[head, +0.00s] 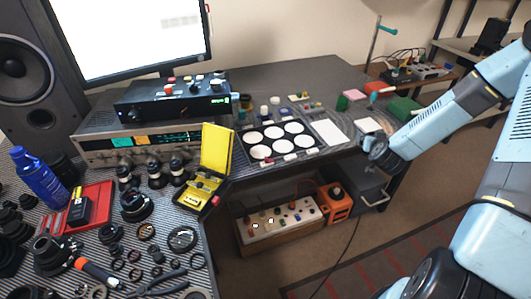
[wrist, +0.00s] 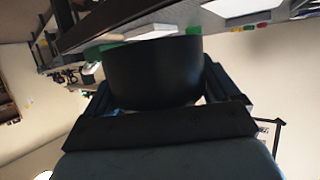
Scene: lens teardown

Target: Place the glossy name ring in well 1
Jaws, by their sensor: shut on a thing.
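My gripper (head: 371,150) is at the right of the desk in the head view, by the desk's right front edge. In the wrist view it is shut on a broad black round-sided piece (wrist: 153,72), held between the two fingers. This fits the name ring, but its face and any lettering are hidden, and it looks dull here. The black tray (head: 241,149) with several round white wells lies on the desk, left of my gripper and apart from it. I cannot read which well is well 1.
A yellow open case (head: 216,150) stands left of the tray. White sheets (head: 329,132) lie to the tray's right. A green block (head: 403,108) is beyond my gripper. Lens parts and tools crowd the left desk. An orange box (head: 337,203) stands below the desk.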

